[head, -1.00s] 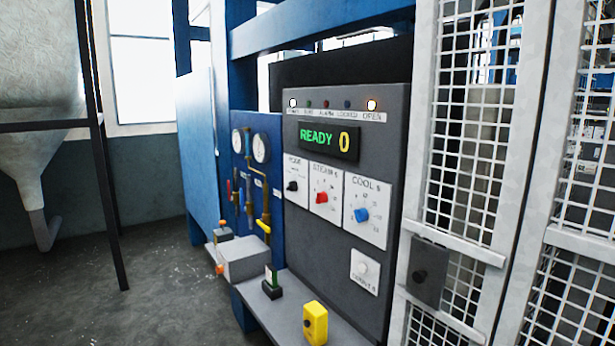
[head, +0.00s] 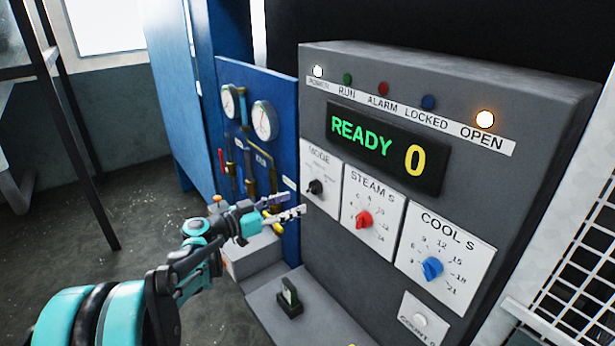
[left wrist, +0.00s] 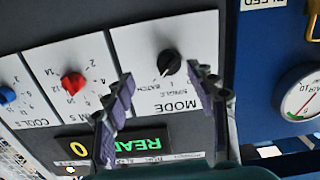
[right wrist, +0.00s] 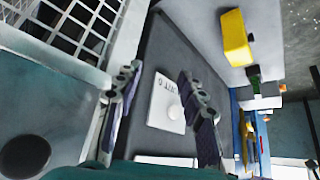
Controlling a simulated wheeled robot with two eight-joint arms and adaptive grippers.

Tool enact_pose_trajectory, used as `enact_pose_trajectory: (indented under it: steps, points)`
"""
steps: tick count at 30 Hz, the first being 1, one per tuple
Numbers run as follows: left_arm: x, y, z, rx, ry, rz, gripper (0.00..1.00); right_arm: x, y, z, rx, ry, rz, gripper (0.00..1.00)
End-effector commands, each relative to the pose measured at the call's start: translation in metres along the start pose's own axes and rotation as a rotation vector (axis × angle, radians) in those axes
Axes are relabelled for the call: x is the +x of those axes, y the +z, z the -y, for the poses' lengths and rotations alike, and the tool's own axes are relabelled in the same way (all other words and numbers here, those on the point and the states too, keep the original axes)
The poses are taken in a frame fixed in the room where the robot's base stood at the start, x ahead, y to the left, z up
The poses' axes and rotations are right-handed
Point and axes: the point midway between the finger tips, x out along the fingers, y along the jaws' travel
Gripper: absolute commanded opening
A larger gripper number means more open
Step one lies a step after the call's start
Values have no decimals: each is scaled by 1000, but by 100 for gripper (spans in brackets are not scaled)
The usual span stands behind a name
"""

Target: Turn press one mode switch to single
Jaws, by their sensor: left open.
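The black mode switch (head: 316,187) sits on the white MODE plate (head: 322,166), leftmost of three knob plates on the grey press panel. My left gripper (head: 292,205) is open just left of and below the switch. In the left wrist view, upside down, the switch (left wrist: 169,63) shows between the two open fingertips (left wrist: 163,82), apart from both, with SINGLE and BATCH lettering near it. Which way its pointer is set is too small to tell surely. My right gripper (right wrist: 158,80) is open and empty, facing the lower panel with the white count button (right wrist: 175,112).
The red steam knob (head: 364,219) and blue cool knob (head: 432,268) sit right of the mode plate. The display (head: 385,150) reads READY 0. Gauges and pipes fill the blue board (head: 284,120) at left. A green-and-black item (head: 289,297) stands on the ledge below.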

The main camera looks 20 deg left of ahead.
Motion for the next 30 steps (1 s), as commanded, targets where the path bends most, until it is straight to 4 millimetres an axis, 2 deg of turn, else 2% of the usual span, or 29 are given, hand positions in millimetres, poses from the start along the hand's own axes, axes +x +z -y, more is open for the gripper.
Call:
enact_pose_trajectory:
  steps: [2,5,18,29,30]
  points:
    - [-2,-9,12,24,-6,-39,57,-5,-3,0,0,0,0,40]
    - [2,-12,17,40,-8,-62,57,-5,-3,0,0,0,0,40]
    - [67,-15,17,40,-7,-62,57,-6,-4,0,0,0,0,40]
    - [74,-16,18,40,-9,-62,57,-6,-4,0,0,0,0,40]
    - [74,-16,18,40,-9,-62,52,-6,-4,0,0,0,0,40]
